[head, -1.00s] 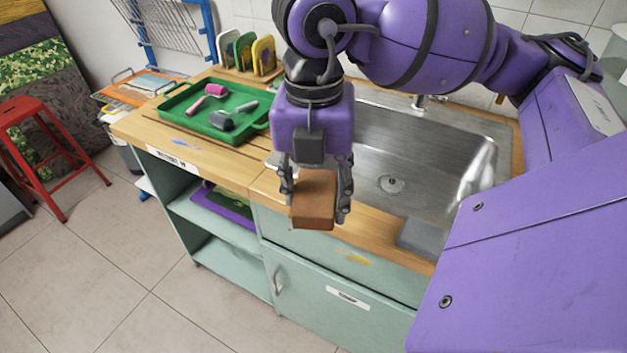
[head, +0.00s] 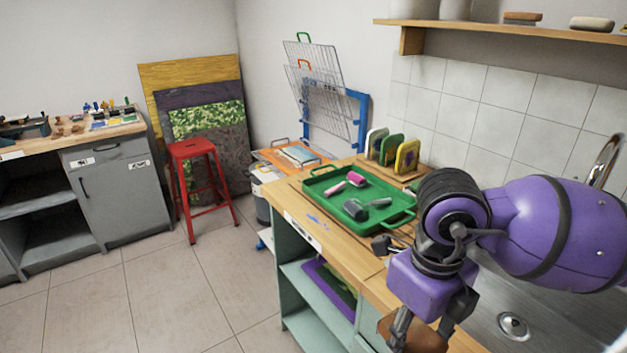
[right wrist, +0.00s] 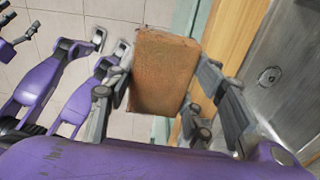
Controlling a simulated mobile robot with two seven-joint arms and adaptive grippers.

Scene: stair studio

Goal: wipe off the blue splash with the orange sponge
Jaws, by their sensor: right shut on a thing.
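The blue splash (head: 316,221) is a thin blue smear on the wooden counter (head: 350,251), in front of the green tray. My right gripper (head: 421,337) is shut on the orange sponge (head: 428,341), a brownish-orange block at the bottom of the head view. The sponge (right wrist: 163,72) also shows between the fingers in the right wrist view, over the counter's front edge and the floor. Sponge and gripper are apart from the splash, on the sink side of it. My left gripper cannot be made out in the head view.
The green tray (head: 318,186) with rollers stands behind the splash. Coloured boards (head: 391,152) stand in a rack at the wall. The sink (head: 487,318) lies to the right. A red stool (head: 195,180) stands on the floor, left of the counter. Open floor (head: 170,290) lies in front.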

